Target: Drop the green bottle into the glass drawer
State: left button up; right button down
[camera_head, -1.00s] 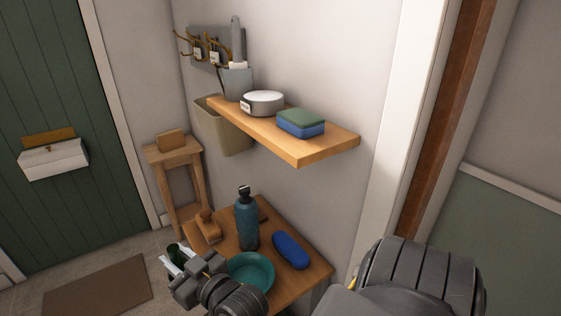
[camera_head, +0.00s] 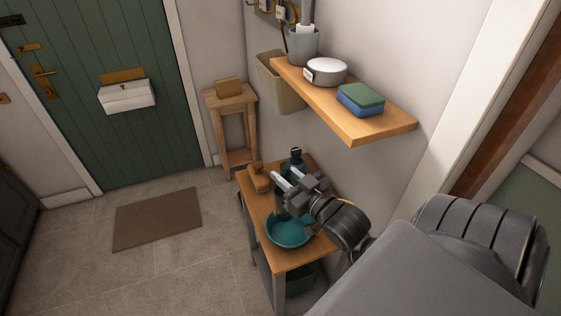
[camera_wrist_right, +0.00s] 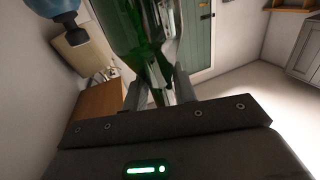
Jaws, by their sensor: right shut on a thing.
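The green bottle (camera_wrist_right: 128,28) is held between the two fingers of my right gripper (camera_wrist_right: 158,88) in the right wrist view. In the head view my right gripper (camera_head: 283,187) is over the bench, behind the teal bowl, with the dark green bottle (camera_head: 282,206) partly showing below its fingers. I cannot tell the bottle's exact height above the bench. No drawer marked for glass can be made out. My left gripper is not in view.
The wooden bench (camera_head: 256,213) holds a teal bowl (camera_head: 289,231), a blue bottle (camera_head: 297,157) and a brush (camera_head: 258,178). A wooden shelf (camera_head: 373,129) juts out above. Something green (camera_head: 303,279) sits under the bench. The floor left of the bench is clear around a brown mat (camera_head: 157,218).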

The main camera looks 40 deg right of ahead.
jog(key=w+f+b, duration=0.1)
jog(key=w+d+f+b, duration=0.1)
jog(key=b, duration=0.1)
jog(key=shift+w+f, duration=0.1)
jog(key=shift+w, duration=0.2)
pick_arm(q)
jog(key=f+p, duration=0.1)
jog(key=p, duration=0.1)
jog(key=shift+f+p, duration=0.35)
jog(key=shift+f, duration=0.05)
pick_arm(e)
jog(key=w+d+f, duration=0.3)
jog(key=w+f, duration=0.6)
jog(key=f, duration=0.1)
jog(key=shift+f, duration=0.1)
jog(key=c, duration=1.1)
grip_release()
jog(key=shift+f, duration=0.1)
jog(key=shift+s, duration=0.15)
